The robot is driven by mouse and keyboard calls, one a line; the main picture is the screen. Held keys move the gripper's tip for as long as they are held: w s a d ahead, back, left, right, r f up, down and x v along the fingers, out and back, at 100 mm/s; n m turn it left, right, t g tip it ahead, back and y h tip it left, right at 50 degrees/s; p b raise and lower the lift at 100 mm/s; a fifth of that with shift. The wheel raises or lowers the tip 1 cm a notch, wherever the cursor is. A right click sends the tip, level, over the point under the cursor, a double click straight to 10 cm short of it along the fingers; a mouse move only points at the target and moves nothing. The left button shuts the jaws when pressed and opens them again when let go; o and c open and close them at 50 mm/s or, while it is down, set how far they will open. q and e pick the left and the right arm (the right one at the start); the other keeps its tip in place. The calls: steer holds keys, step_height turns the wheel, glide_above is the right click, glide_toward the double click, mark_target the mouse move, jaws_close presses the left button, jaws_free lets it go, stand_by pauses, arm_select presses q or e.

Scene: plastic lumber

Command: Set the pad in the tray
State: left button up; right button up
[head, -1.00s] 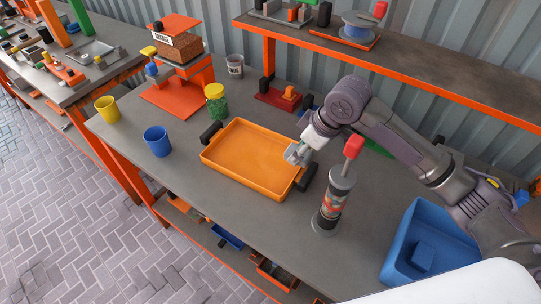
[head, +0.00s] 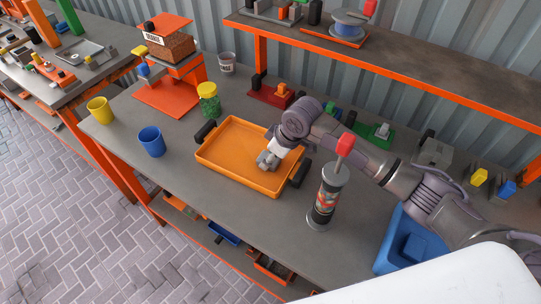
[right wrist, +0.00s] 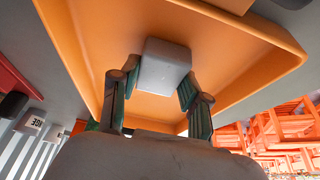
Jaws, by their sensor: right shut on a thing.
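The orange tray (head: 226,169) with black handles lies on the grey workbench. My right gripper (head: 268,160) is above the right part of the tray, pointing down into it. In the right wrist view, the right gripper (right wrist: 160,82) is shut on a pale grey square pad (right wrist: 163,66). The pad is seen against the tray's orange floor (right wrist: 100,55); I cannot tell whether it touches the floor. In the head view the gripper mostly hides the pad. My left gripper is not in view.
A black-and-grey cylinder with a red top (head: 325,195) stands right of the tray. A green jar with a yellow lid (head: 209,100) stands behind it. A blue cup (head: 151,141) and yellow cup (head: 99,110) stand left. A blue bin (head: 395,250) is at front right.

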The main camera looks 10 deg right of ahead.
steer(key=o, duration=1.1)
steer(key=shift+f, duration=0.1)
steer(key=shift+o, duration=0.2)
steer(key=v, duration=1.2)
steer(key=shift+b, duration=0.4)
